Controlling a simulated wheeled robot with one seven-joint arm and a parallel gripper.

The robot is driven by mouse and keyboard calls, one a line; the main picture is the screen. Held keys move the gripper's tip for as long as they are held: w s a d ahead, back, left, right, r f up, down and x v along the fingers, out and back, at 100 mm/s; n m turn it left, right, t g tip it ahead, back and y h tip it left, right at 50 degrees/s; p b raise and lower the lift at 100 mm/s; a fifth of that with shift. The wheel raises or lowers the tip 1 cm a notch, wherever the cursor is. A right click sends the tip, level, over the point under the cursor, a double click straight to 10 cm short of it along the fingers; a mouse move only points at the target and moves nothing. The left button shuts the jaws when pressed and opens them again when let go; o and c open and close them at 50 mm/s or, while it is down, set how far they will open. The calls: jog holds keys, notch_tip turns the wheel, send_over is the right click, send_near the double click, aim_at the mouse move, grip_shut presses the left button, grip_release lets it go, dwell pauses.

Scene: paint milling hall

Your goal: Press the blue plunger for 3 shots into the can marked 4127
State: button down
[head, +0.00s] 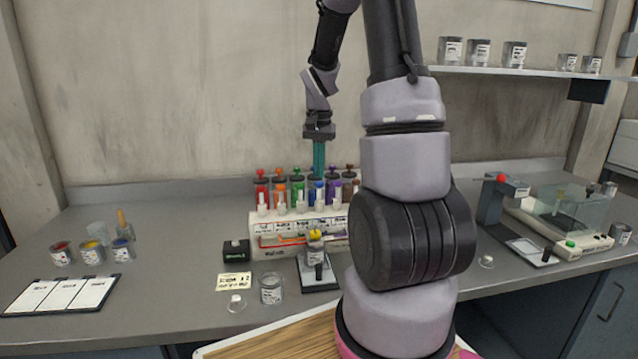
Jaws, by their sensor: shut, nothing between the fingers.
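The paint dispenser (262,222) stands on the bench against the wall, with a row of colored plungers and tubes. The blue tube (320,193) is near the middle of the row. My gripper (319,176) points straight down over the blue plunger's place, its fingers together and empty. It covers much of the blue plunger's top, and I cannot tell whether it touches.
An open jar (271,290), a note (234,282) and a black box (236,250) sit left of the platform. Paint cans (92,252) and a clipboard (62,296) lie further left. My arm hides the dispenser's right end.

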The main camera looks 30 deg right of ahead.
aim_at(319, 182)
jog(key=shift+f, duration=0.1)
dwell(0.3)
jog(key=shift+f, duration=1.7)
jog(key=shift+r, duration=1.8)
jog(key=shift+r, duration=2.5)
